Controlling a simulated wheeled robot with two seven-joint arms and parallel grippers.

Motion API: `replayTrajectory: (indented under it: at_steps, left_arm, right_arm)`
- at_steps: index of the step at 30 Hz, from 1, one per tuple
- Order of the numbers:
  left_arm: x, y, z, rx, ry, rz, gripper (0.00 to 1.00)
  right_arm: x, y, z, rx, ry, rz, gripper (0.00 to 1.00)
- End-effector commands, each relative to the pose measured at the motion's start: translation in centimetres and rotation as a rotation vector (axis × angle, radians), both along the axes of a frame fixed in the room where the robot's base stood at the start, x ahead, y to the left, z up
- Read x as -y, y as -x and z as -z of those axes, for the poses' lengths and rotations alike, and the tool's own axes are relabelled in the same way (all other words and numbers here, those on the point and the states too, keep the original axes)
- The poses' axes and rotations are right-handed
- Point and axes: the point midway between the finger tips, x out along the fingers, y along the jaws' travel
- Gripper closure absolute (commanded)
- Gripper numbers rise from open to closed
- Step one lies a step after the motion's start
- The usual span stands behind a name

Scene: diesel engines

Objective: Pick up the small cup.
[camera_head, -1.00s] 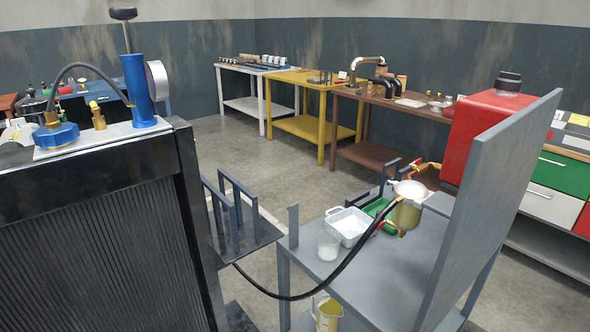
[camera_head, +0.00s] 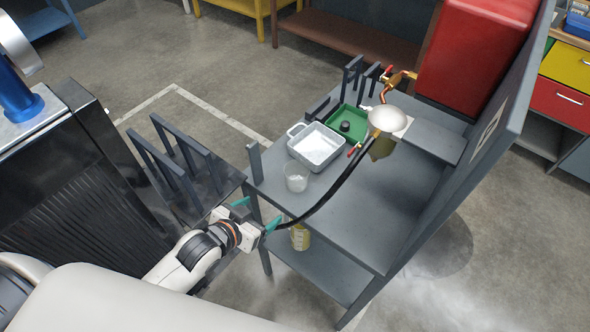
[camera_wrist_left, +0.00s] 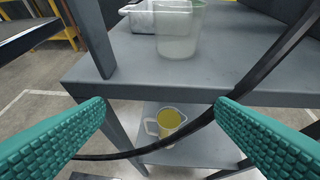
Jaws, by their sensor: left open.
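The small cup (camera_head: 297,177) is clear and stands upright on the grey table (camera_head: 350,215), near its left edge. It also shows in the left wrist view (camera_wrist_left: 180,35), at the top, beyond the table's front edge. My left gripper (camera_head: 257,212) is open and empty, with teal fingers (camera_wrist_left: 160,125), just outside the table edge in front of the cup and apart from it. A black hose (camera_head: 335,200) runs past the gripper and crosses between the fingers' view and the cup's right side. My right gripper is not in view.
A white basin (camera_head: 316,147) stands close behind the cup, and a green tray (camera_head: 347,124) lies beyond it. A yellow-filled jug (camera_head: 300,236) stands on the lower shelf. A grey upright post (camera_head: 255,161) rises at the table's left corner. A red tank (camera_head: 470,60) stands at the back.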

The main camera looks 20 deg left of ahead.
Motion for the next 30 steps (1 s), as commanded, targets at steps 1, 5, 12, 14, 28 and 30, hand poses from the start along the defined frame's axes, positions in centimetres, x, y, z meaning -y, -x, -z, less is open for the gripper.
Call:
replayTrajectory:
  at_steps: [1,5,12,14,28,30]
  left_arm:
    - [0.5,-0.1,-2.6,0.041,0.015,0.022,0.21]
    - [0.9,-1.1,-4.0,0.126,0.057,0.057,0.21]
    - [1.9,-4.2,-3.5,0.158,0.073,0.066,0.21]
    - [2.3,-5.1,-3.1,0.158,0.074,0.065,0.21]
    - [4.4,-9.7,-1.4,0.156,0.072,0.065,0.21]
    - [4.8,-10.6,-0.9,0.155,0.072,0.065,0.21]
  right_arm:
    - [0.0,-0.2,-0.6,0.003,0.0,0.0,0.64]
    - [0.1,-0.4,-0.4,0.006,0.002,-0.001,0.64]
    - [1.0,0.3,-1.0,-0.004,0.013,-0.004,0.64]
    - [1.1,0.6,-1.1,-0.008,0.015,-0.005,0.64]
    - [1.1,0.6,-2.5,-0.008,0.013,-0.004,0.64]
    - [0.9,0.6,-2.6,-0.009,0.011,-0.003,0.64]
